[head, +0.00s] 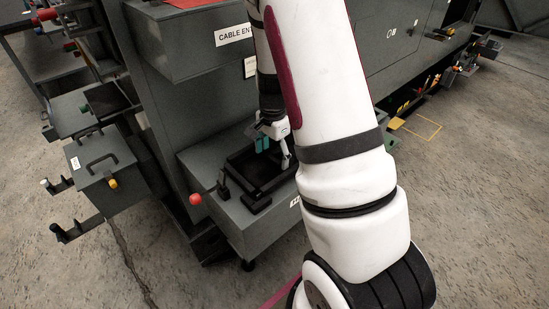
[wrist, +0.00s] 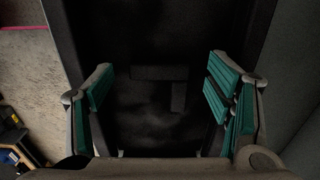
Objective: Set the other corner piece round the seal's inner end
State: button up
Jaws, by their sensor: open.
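My gripper (head: 274,149) is over a black open tray (head: 262,203) on the grey cabinet's low ledge. In the wrist view my gripper (wrist: 162,100) is open, its teal-padded fingers wide apart, with nothing visible between the pads. Below them is a very dark recess. A faint dark bar (wrist: 158,73) lies across it, with a shorter block (wrist: 178,97) just below its right end. The two look like an angled shape, but I cannot tell whether they are a corner piece. I cannot make out the seal or its inner end in either view.
The tray's walls run close beside both fingers. A red knob (head: 195,199) sticks out left of the ledge. A grey box with a handle (head: 101,168) stands further left. The grey cabinet (head: 196,100) rises behind. Open floor lies at the front left.

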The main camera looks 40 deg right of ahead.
jog(key=shift+f, duration=0.7)
jog(key=c, duration=1.1)
